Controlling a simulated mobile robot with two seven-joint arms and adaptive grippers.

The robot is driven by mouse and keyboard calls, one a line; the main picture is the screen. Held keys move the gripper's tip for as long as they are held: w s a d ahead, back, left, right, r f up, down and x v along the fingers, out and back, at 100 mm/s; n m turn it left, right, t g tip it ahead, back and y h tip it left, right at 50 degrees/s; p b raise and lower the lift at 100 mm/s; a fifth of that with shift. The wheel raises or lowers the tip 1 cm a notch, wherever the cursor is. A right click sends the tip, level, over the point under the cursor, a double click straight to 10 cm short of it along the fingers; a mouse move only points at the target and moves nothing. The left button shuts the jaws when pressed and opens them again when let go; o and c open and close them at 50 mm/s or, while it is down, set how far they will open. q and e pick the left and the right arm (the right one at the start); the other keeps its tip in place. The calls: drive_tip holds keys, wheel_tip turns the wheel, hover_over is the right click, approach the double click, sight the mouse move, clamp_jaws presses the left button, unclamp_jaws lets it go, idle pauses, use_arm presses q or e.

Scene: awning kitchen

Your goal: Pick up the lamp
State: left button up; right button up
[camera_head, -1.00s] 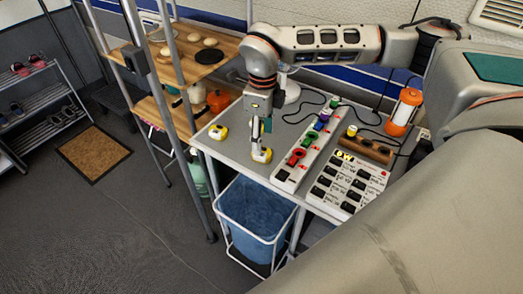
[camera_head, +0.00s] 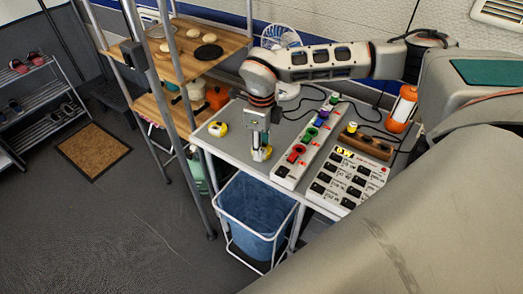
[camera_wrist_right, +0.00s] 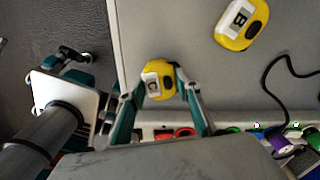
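The orange-and-white lantern-like lamp (camera_head: 403,108) stands at the table's back right in the head view. My right gripper (camera_head: 262,152) points down at the table's front left, well to the left of the lamp. The lamp does not show clearly in the wrist view.
A second yellow block (camera_head: 217,128) lies near the table's left corner. A power strip (camera_head: 292,167) with coloured plugs, a labelled switch panel (camera_head: 347,180) and loose cables lie between gripper and lamp. A blue bin (camera_head: 256,210) stands below. Wooden shelves (camera_head: 180,62) stand at left.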

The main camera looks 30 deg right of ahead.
drive_tip(key=shift+r, duration=0.1)
drive_tip(key=shift+r, duration=0.6)
wheel_tip(320, 180, up, 19)
drive_tip(key=p, duration=0.1)
drive_tip(key=shift+f, duration=0.2)
